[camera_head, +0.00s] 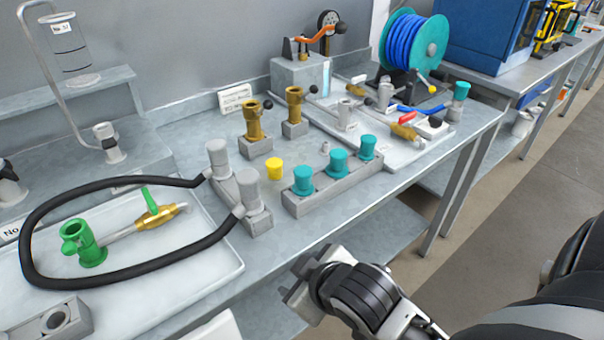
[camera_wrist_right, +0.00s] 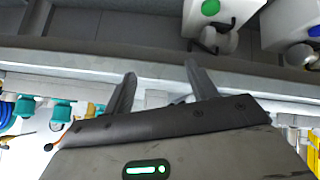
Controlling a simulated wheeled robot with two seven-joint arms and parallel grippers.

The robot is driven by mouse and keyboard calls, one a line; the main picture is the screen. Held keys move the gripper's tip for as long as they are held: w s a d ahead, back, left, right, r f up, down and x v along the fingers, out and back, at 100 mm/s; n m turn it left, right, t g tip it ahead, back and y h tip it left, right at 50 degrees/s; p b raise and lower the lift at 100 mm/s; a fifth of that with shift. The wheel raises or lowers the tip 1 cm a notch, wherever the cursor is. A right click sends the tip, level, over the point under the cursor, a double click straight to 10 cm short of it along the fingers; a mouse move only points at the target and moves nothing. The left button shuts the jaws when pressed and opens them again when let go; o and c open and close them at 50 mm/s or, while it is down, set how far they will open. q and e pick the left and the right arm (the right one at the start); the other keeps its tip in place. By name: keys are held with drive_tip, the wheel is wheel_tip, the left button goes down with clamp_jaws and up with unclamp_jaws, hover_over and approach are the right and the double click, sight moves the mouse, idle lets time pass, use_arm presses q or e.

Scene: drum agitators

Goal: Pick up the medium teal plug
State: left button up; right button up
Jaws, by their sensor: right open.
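Three teal plugs stand upright in a row in a grey block (camera_head: 330,190) near the table's front edge: a near one (camera_head: 303,180), a middle one (camera_head: 338,160) and a far one (camera_head: 367,147). The middle one looks in-between in size, but perspective makes this uncertain. My right gripper (camera_head: 300,284) is in front of the table edge, below and apart from the block. In the right wrist view my right gripper (camera_wrist_right: 160,72) has its fingers spread with nothing between them. Teal plugs (camera_wrist_right: 62,112) show at the left there. My left gripper is out of view.
A yellow plug (camera_head: 274,169) and grey fittings with a black hose (camera_head: 130,270) are left of the block. Brass valves (camera_head: 254,122) stand behind it. A tray (camera_head: 425,150) with fittings and another teal-capped piece (camera_head: 461,90) is at the right.

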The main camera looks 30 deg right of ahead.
drive_tip(key=w+a+r+n+t+y, duration=0.25)
drive_tip(key=w+r+n+t, duration=0.35)
drive_tip(key=r, duration=0.6)
drive_tip(key=w+a+r+n+t+y, duration=0.2)
drive_tip(key=w+a+r+n+t, duration=0.3)
drive_tip(key=r, duration=0.6)
drive_tip(key=s+a+r+n+g+y, duration=0.25)
drive_tip(key=a+r+n+y, duration=0.6)
drive_tip(key=n+y, duration=0.6)
drive_tip(key=s+a+r+n+g+y, duration=0.2)
drive_tip(key=s+a+n+g+y, duration=0.15)
drive_tip(key=n+g, duration=0.65)
drive_tip(key=n+g+h+b, duration=0.2)
drive_tip(key=n+g+h, duration=0.2)
drive_tip(key=n+h, duration=2.05)
approach(303, 171)
drive_tip(key=a+m+h, duration=0.1)
drive_tip(key=m, duration=0.1)
drive_tip(key=x, duration=0.6)
drive_tip(key=shift+r, duration=0.1)
drive_tip(key=shift+p+x, duration=0.75)
drive_tip(key=shift+x, duration=2.25)
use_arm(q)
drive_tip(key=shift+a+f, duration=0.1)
use_arm(e)
drive_tip(key=c, duration=0.9)
